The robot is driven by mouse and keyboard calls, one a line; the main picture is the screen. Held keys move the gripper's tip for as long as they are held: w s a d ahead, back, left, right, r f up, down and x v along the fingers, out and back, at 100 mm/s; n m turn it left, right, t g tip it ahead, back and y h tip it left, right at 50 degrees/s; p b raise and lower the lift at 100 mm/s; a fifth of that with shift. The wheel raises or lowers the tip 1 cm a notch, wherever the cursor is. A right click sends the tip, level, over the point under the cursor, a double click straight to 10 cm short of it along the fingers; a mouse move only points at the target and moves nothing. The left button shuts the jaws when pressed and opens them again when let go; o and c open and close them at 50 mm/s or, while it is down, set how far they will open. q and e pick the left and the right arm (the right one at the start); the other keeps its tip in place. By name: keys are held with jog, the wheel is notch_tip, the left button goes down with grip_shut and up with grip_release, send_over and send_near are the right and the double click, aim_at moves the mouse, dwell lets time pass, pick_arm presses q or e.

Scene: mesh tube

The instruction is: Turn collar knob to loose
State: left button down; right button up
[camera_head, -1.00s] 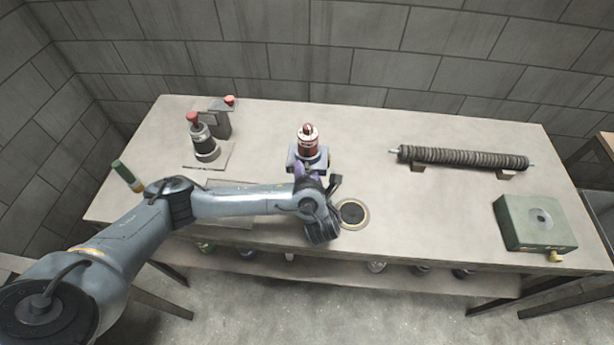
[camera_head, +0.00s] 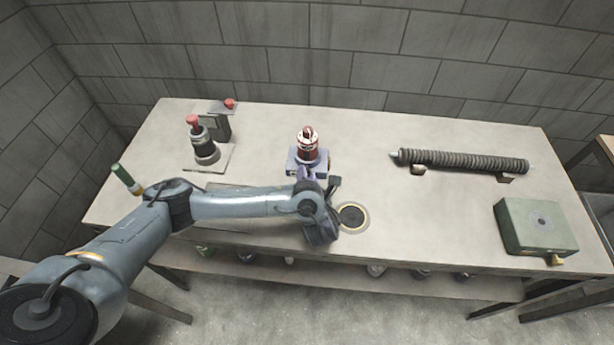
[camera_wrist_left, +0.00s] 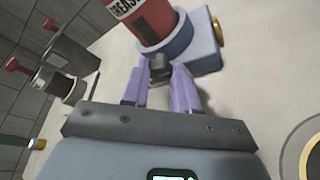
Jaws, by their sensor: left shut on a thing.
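A red canister (camera_head: 308,147) with a white label stands upright in a blue-grey collar (camera_head: 293,162) near the middle of the bench. The canister (camera_wrist_left: 150,20) and collar (camera_wrist_left: 206,58) show larger at the top of the left wrist view, where the label reads in part "GREASE". A small dark collar knob (camera_wrist_left: 160,72) sticks out of the collar toward me. My left gripper (camera_head: 306,174) reaches it from the front. Its two purple fingers are shut on the knob, one on each side. The knob's marks cannot be read. My right gripper is not in view.
A black-and-grey cylinder with a red top (camera_head: 194,121) stands at the back left beside a grey block. A green-handled tool (camera_head: 122,175) is at the left edge. A ribbed tube (camera_head: 465,160) rests on supports at right, with a green box (camera_head: 535,228) nearer. A dark ringed disc (camera_head: 353,216) lies in front.

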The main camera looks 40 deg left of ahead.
pick_arm(q)
jog(key=shift+a+n+h+b, duration=0.1)
jog(key=shift+n+h+b, duration=0.6)
jog(key=shift+n, duration=0.3)
jog(key=n+t+h+b, duration=0.1)
jog(key=n+b, duration=0.2)
jog(key=b, duration=0.3)
jog(key=n+t+h+b, duration=0.1)
jog(key=n+h+b, duration=0.1)
jog(key=b, duration=0.4)
jog(key=a+n+t+h+b, duration=0.1)
jog(key=n+t+h+b, duration=0.1)
jog(key=n+b, duration=0.2)
jog(key=shift+s+f+b, duration=0.25)
jog(key=shift+s+b, duration=0.15)
jog(key=shift+b, duration=1.1)
jog(key=shift+r+n+t+h+b, duration=0.2)
jog(key=shift+n+t+h+b, duration=0.15)
jog(key=shift+n+b, duration=0.35)
jog(key=c, duration=0.9)
grip_release()
jog(key=shift+o, duration=0.2)
jog(key=shift+s+d+r, duration=0.1)
jog(key=shift+r, duration=0.05)
